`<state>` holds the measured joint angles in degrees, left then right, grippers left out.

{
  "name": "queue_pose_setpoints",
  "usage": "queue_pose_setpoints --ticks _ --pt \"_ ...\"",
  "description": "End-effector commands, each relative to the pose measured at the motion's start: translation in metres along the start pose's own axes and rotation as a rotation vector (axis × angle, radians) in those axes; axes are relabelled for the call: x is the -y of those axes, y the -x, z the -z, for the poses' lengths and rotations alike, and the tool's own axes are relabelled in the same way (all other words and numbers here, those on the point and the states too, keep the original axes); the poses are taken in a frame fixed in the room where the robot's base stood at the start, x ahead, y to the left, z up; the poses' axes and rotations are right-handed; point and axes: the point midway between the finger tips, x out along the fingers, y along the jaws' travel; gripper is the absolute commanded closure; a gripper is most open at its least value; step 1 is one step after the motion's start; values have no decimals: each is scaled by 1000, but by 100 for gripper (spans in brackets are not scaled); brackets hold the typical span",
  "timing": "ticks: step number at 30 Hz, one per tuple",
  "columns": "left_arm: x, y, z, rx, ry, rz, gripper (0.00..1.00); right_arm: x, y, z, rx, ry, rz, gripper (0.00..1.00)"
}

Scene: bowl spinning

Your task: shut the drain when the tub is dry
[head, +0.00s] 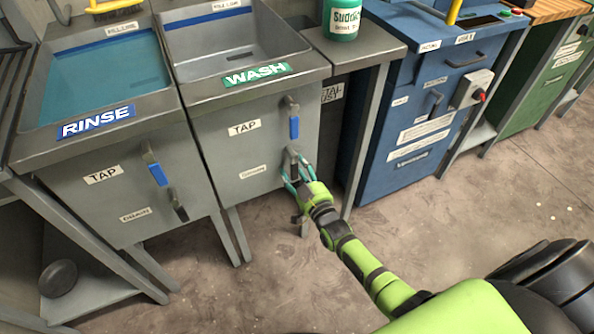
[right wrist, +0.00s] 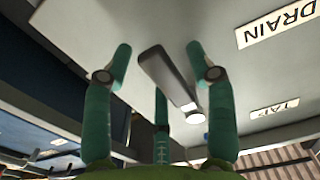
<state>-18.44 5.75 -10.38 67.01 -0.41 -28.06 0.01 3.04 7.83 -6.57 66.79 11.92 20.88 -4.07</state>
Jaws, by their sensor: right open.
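The WASH tub (head: 222,42) shows bare grey walls and floor, with no water visible in it. On its front panel are a blue-handled tap lever (head: 293,122) and, below it, a grey drain lever (head: 293,158). My right gripper (head: 297,180) is open at the drain lever. In the right wrist view, the grey lever (right wrist: 165,75) lies between the spread teal fingers of the gripper (right wrist: 160,65), with gaps visible beside it. A DRAIN label (right wrist: 279,22) shows beside the lever there. My left gripper is not in view.
The RINSE tub (head: 95,75) at left holds blue-green water and has its own blue tap lever (head: 156,172) and dark drain lever (head: 179,206). A green soap bottle (head: 342,18) stands on the side shelf. A blue cabinet (head: 420,100) stands to the right. The floor in front is clear.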

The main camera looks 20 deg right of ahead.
Motion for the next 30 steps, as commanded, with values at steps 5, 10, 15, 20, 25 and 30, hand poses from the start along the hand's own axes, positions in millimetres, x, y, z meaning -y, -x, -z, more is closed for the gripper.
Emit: queue_pose_setpoints --ticks 5,10,15,20,25,30 --pt "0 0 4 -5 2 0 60 0 8 -1 0 -2 0 43" --pt "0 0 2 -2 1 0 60 0 37 -1 2 -2 0 43" --pt "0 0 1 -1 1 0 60 0 74 -1 3 -1 0 43" --pt "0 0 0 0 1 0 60 0 102 -1 3 1 0 43" --pt "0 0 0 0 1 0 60 0 118 0 0 1 0 43" --pt "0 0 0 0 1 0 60 0 120 1 -1 1 0 43"
